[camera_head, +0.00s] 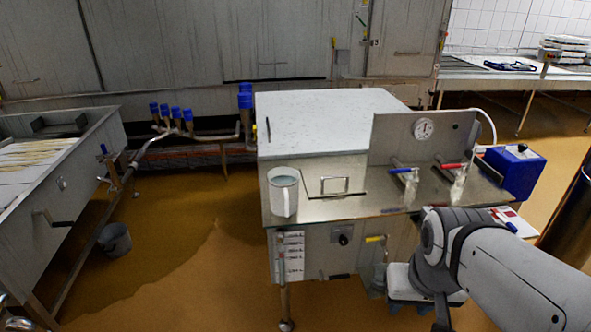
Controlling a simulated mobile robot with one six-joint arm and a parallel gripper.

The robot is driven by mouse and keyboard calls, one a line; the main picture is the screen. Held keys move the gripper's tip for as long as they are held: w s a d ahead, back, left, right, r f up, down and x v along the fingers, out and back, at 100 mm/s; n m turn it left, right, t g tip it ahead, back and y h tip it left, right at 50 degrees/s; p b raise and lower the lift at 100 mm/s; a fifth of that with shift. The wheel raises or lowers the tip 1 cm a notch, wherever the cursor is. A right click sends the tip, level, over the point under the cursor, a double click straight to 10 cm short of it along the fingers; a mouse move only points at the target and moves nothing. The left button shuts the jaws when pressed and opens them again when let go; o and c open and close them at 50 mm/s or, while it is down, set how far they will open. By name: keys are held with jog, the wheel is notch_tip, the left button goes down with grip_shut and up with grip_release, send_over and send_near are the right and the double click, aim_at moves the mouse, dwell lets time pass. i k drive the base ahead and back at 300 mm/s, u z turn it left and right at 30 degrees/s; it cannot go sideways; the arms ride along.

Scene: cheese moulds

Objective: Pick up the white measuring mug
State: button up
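The white measuring mug (284,193) stands upright on the front left corner of the steel cabinet's worktop (345,206). Its handle is on its right side, facing the front. My arm comes in from the lower right. A narrow dark part at its end, which seems to be my gripper (441,318), points down in front of the cabinet, well to the right of the mug and lower. Its fingers are too small and dark to tell open from shut. Nothing shows between them. The mug is in full view and nothing touches it.
A raised box with a pale top (325,112) stands behind the mug. A gauge panel (420,135), taps with red and blue handles and a blue box (516,172) are to the right. A long vat (88,150) and bucket (115,240) are left. Floor between is clear.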

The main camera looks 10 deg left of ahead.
aim_at(283, 182)
jog(key=z, duration=0.05)
jog(key=i, duration=1)
jog(key=u, duration=0.05)
